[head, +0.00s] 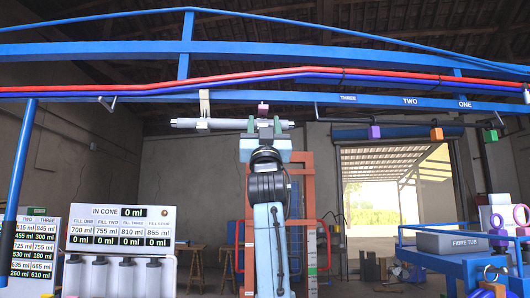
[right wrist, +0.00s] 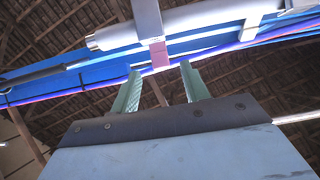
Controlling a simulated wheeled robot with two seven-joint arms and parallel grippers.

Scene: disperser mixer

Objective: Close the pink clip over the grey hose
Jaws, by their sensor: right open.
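The pink clip (head: 263,109) shows small above my right gripper in the head view. In the right wrist view the pink clip (right wrist: 159,54) is a block at the lower end of a grey strap (right wrist: 148,18), beyond the fingertips and roughly between them. The grey hose (head: 222,123) runs level under the blue beam; in the right wrist view the hose (right wrist: 205,24) passes behind the strap. My right gripper (head: 264,124) is raised to it, its green fingers apart with nothing between them (right wrist: 159,75). I cannot tell whether the clip touches the hose. My left gripper is not in view.
The blue beam (head: 410,102) with red and blue lines crosses overhead, close to the gripper. A pale hanger (head: 204,105) is at the hose's left. Coloured blocks hang at the right, including a purple one (head: 374,132). A display board (head: 120,226) stands lower left.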

